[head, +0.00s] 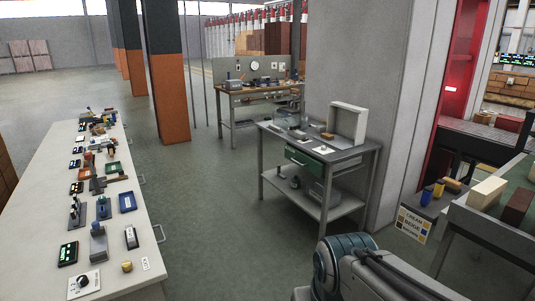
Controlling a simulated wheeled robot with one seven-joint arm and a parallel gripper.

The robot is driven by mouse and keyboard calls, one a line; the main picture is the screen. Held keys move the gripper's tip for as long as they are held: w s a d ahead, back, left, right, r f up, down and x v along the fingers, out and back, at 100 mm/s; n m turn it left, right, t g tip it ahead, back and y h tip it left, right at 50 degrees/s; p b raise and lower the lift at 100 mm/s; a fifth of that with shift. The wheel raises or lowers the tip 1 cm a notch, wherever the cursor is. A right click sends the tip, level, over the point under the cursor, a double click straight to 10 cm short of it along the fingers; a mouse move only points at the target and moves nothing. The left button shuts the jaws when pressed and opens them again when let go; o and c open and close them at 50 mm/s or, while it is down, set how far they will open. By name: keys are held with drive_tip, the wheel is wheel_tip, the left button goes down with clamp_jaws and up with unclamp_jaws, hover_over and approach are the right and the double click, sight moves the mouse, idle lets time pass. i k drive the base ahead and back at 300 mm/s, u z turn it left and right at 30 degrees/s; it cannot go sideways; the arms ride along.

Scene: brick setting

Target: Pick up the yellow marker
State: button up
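I cannot clearly make out a yellow marker. A small upright yellow object (439,188) stands at the right, beside a dark blue one (427,194) on a low dark surface; it is too small to tell whether it is a marker. Another small yellow piece (127,266) lies at the near end of the long white bench (126,210) at the left. My gripper is out of view.
The white bench carries many small devices and parts. A grey table (268,125) with a green drawer (305,162) stands in the middle, by a wide grey pillar (365,60). A green-topped table (490,230) with blocks is at the right. The green floor (220,220) between is clear.

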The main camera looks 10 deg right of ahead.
sight(440, 185)
drive_tip(key=z, duration=0.1)
drive_tip(key=i, duration=1.75)
drive_tip(key=z, duration=0.7)
drive_tip(key=i, duration=1.2)
drive_tip(key=z, duration=1.9)
drive_tip(key=i, duration=0.8)
drive_tip(key=z, duration=0.65)
